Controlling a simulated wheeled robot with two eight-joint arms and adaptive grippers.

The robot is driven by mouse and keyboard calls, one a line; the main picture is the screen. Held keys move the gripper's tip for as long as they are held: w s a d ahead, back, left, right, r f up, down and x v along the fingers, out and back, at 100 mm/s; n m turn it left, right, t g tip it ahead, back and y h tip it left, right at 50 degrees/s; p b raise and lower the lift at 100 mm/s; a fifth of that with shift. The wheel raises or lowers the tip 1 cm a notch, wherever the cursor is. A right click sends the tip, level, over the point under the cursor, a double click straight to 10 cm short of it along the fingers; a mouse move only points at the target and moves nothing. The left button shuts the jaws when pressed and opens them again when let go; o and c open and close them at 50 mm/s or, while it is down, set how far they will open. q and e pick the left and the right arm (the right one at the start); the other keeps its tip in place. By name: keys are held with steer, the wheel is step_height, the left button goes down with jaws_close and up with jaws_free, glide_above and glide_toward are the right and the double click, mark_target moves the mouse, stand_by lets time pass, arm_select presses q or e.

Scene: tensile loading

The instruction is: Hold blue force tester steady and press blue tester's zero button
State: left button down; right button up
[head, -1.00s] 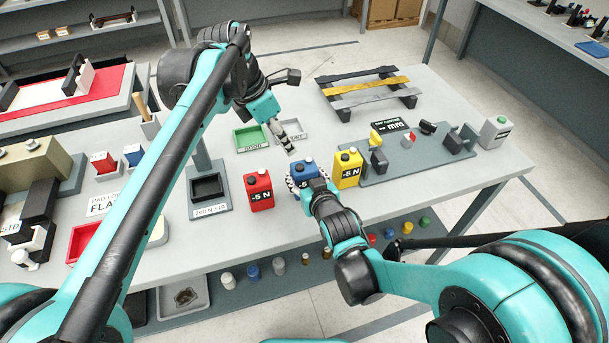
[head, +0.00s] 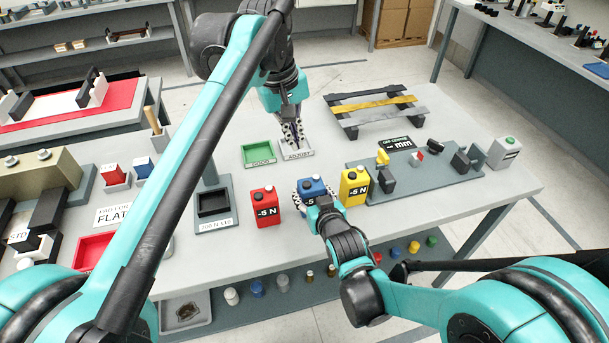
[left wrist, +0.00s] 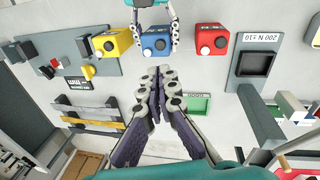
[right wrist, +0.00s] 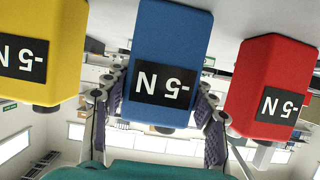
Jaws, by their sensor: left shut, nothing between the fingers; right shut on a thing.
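The blue force tester (head: 312,186) stands between the red and yellow testers on the table. In the right wrist view the blue tester (right wrist: 168,40) shows a "-5 N" label, upside down in the picture. My right gripper (head: 318,200) is shut on it, with a finger (right wrist: 212,115) along each side. In the left wrist view its top (left wrist: 155,38) carries a dark button (left wrist: 160,44) and a pale one (left wrist: 147,31); I cannot tell which is the zero button. My left gripper (head: 299,143) is shut and empty, fingers pointing down, behind and apart from the tester.
The red tester (head: 264,206) and yellow tester (head: 354,186) stand close on either side. A green tray (head: 258,153) and the grey ADJUST tray (head: 299,155) lie behind. A small pallet (head: 374,107) is at the back. A fixture plate (head: 425,173) lies right.

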mark_target(306, 183)
arm_select(q)
steer(key=shift+r+m, duration=0.2)
steer(key=shift+m, duration=0.7)
steer(key=shift+f, duration=0.1)
steer(key=f, duration=0.4)
steer(key=w+d+f, duration=0.1)
steer(key=f, duration=0.4)
steer(key=d+f, duration=0.1)
steer(key=f, duration=0.3)
steer(key=shift+w+f, duration=0.25)
